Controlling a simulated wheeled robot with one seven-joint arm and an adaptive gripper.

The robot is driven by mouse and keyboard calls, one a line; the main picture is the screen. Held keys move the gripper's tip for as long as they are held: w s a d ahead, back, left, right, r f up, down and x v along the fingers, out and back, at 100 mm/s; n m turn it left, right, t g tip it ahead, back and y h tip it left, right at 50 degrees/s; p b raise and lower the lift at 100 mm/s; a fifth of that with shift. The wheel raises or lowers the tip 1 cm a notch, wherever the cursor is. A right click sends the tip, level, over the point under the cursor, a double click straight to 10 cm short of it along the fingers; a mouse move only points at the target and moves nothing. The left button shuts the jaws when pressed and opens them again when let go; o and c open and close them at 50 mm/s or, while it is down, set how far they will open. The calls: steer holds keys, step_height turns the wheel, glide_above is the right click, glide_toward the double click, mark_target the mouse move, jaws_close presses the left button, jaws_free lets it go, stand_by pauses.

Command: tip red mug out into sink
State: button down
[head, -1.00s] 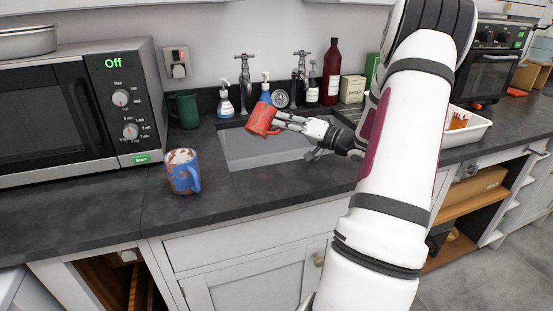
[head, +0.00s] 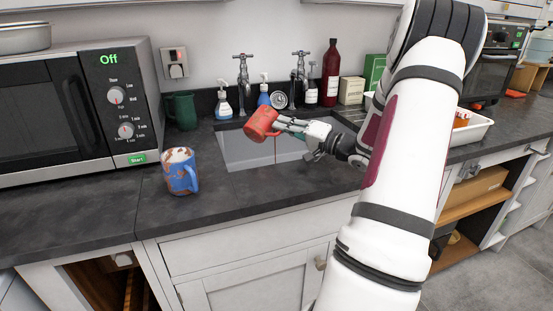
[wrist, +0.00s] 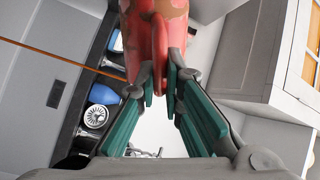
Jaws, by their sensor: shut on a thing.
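The red mug (head: 261,124) is held above the left part of the sink (head: 246,154). My gripper (head: 284,124) reaches in from the right and is shut on the mug's handle side. In the wrist view the red mug (wrist: 158,35) fills the top centre, with paler brownish patches on it. The green pads of my gripper (wrist: 164,85) close on its handle there. The inside of the mug is hidden, so I cannot tell what it holds.
A dark green mug (head: 181,110) stands near the microwave (head: 75,105). Taps (head: 242,80), soap bottles and a dark red bottle (head: 331,72) line the back.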

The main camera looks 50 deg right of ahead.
steer(key=shift+d+f+m+b, duration=0.15)
steer(key=shift+f+m+b, duration=0.25)
steer(key=shift+m+b, duration=0.4)
stand_by(0.4)
steer(key=shift+d+r+p, duration=0.1)
steer(key=shift+r+p, duration=0.05)
steer(key=shift+p, duration=0.45)
steer(key=shift+d+r+m+p, duration=0.2)
steer(key=shift+d+m+p, duration=0.65)
steer(key=shift+p, duration=1.45)
steer(key=shift+d+r+m+h+p, duration=0.1)
steer(key=shift+r+m+h+p, duration=0.15)
steer(key=shift+m+p, duration=1.4)
steer(key=shift+n+p, duration=0.5)
steer(key=shift+p, duration=0.4)
steer(key=shift+f+b, duration=0.1)
steer(key=shift+b, duration=0.4)
